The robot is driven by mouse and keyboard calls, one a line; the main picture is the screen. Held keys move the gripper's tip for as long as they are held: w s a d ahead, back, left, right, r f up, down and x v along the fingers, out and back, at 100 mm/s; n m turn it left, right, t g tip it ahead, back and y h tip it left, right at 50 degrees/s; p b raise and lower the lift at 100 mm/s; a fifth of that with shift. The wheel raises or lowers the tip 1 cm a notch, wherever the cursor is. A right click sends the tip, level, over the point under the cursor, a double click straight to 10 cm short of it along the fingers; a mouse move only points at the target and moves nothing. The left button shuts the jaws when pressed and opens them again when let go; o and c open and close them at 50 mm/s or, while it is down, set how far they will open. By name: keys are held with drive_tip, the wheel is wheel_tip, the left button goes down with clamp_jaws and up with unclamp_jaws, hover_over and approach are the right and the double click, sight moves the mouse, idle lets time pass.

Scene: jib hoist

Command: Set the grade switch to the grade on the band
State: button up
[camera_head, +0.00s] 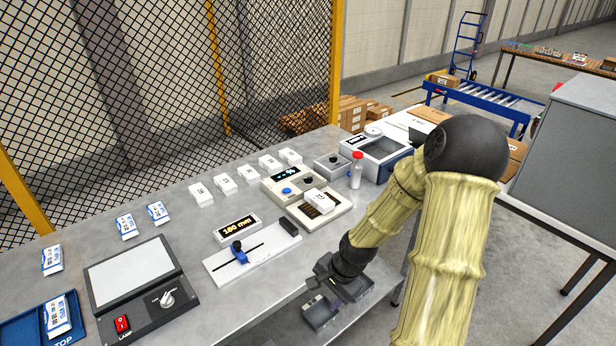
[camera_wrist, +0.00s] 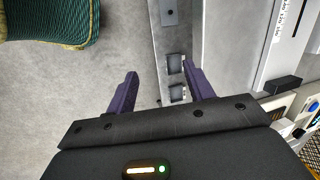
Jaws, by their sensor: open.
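A dark box with a pale top panel (camera_head: 128,272) carries a grey-white rotary knob (camera_head: 167,299) with small marks and a red lamp switch (camera_head: 122,323). A beige unit (camera_head: 283,182) has a dark display, a blue button (camera_head: 287,191) and a black knob (camera_head: 308,181). I cannot tell for sure which knob is the grade switch. Blue-and-white packs (camera_head: 126,226) lie on the left of the bench; no grade is legible on any band. My gripper (camera_head: 322,294) is open and empty near the bench's front edge; the wrist view shows its spread fingers (camera_wrist: 160,90).
White packs (camera_head: 224,184) line the bench's back. A small grey fixture (camera_head: 320,312) sits at the front edge. A mesh fence (camera_head: 130,100) stands behind.

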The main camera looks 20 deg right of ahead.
drive_tip(key=s+a+r+n+h, duration=0.1)
drive_tip(key=s+a+r+n, duration=0.2)
drive_tip(key=r+n, duration=0.3)
drive_tip(key=s+a+r+n+h, duration=0.1)
drive_tip(key=s+a+r+n, duration=0.2)
drive_tip(key=r+n, duration=0.3)
drive_tip(key=shift+s+r+n+h, duration=0.3)
drive_tip(key=shift+s+r, duration=0.2)
drive_tip(key=shift+s, duration=0.1)
